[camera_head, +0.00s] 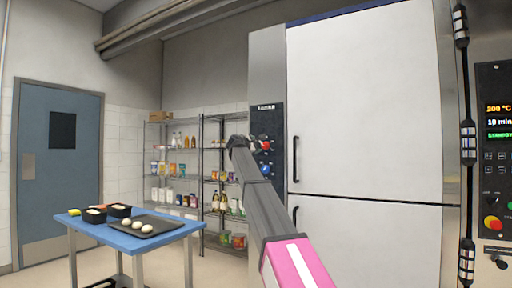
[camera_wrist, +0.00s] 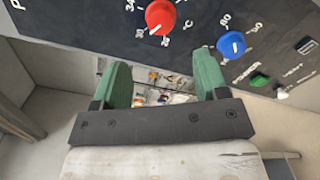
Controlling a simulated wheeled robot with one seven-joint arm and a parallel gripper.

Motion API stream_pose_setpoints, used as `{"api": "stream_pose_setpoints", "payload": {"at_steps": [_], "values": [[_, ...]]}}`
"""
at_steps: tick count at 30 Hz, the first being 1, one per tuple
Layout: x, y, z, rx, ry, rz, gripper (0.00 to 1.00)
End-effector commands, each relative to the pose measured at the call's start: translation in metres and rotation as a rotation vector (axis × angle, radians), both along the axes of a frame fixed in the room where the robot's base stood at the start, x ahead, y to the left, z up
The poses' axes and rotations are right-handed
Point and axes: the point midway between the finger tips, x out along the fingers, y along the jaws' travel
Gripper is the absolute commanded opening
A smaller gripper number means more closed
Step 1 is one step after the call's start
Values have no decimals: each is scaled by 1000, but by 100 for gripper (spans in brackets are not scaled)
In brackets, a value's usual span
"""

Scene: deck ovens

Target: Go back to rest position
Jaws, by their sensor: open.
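My gripper (camera_wrist: 160,88) is open and empty, with its two green fingers apart in the wrist view. It is close to the dark control panel (camera_wrist: 110,20) of the tall oven cabinet, just below the red knob (camera_wrist: 160,16) and the blue knob (camera_wrist: 231,44). A green switch (camera_wrist: 260,79) is to the right of the knobs. In the head view my arm reaches up from the bottom to the panel, and the gripper (camera_head: 247,142) is partly hidden at its end. The red knob (camera_head: 267,145) and blue knob (camera_head: 265,169) show just right of it.
White oven doors (camera_head: 365,100) with black vertical handles fill the right side. Stocked shelves (camera_head: 182,150) and a blue door (camera_head: 60,180) are behind. Another control panel (camera_head: 495,150) is at far right.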

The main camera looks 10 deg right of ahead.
Motion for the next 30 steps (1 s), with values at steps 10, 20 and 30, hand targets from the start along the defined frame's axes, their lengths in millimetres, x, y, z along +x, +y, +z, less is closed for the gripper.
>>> {"api": "stream_pose_setpoints", "payload": {"at_steps": [10, 20, 30], "values": [[-1, -1, -7, 10, 3, 0, 67], [-24, -27, -173, 286, 73, -22, 67], [-91, -54, -384, 682, 167, -139, 67]]}}
